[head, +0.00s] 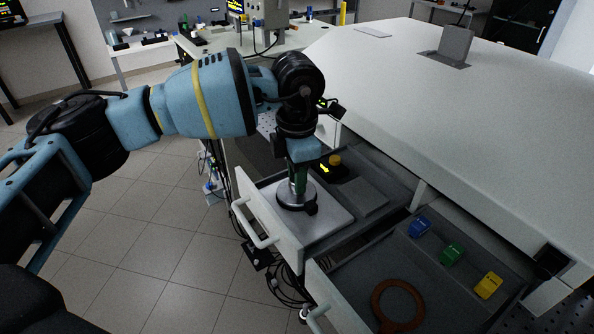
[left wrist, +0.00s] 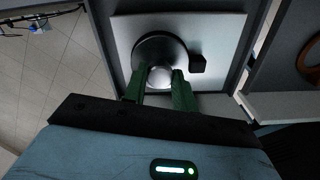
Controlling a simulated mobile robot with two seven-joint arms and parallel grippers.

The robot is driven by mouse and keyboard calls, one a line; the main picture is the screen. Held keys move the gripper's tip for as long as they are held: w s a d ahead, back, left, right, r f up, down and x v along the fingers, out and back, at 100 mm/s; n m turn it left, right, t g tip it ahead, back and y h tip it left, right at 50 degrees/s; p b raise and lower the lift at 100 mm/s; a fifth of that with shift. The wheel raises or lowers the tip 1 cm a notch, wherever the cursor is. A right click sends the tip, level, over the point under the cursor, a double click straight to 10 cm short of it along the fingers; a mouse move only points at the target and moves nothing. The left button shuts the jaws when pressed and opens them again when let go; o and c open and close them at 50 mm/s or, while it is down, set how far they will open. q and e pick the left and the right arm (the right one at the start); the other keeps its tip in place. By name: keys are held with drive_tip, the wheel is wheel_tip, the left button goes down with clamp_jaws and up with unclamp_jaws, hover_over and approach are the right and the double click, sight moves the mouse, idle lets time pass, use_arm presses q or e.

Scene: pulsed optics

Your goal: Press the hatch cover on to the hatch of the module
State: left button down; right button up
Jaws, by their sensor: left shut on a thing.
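The hatch cover appears to be the round dark disc with a shiny rounded knob (head: 297,198). It also shows in the left wrist view (left wrist: 148,48). It sits on a pale square plate (head: 338,222), apparently the module, in the left open drawer. My left gripper (head: 298,184) points down with its green fingers shut on the knob. In the left wrist view the fingers (left wrist: 159,82) stand on either side of the knob. A small black block (left wrist: 198,64) juts out at the disc's edge. The hatch itself is hidden under the disc, so I cannot tell how fully the cover is seated.
A dark piece with a yellow knob (head: 335,159) lies farther back in the same drawer. The right open drawer holds a copper-coloured ring (head: 397,306) and blue (head: 420,226), green (head: 452,254) and yellow (head: 488,285) blocks. A big white housing (head: 440,120) rises behind the drawers.

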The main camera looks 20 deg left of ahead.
drive_tip(key=shift+w, duration=0.25)
use_arm(q)
drive_tip(key=shift+f, duration=0.2)
drive_tip(key=c, duration=1)
unclamp_jaws()
drive_tip(key=shift+c, duration=0.2)
use_arm(e)
drive_tip(key=shift+s, duration=0.15)
drive_tip(key=shift+s+f, duration=0.1)
use_arm(q)
drive_tip(key=shift+r, duration=0.15)
wheel_tip(320, 180, up, 7)
drive_tip(key=shift+f, duration=0.1)
drive_tip(key=shift+r, duration=0.4)
use_arm(e)
drive_tip(key=shift+w, duration=0.3)
use_arm(q)
drive_tip(key=shift+r, duration=0.1)
use_arm(e)
drive_tip(key=shift+w, duration=0.1)
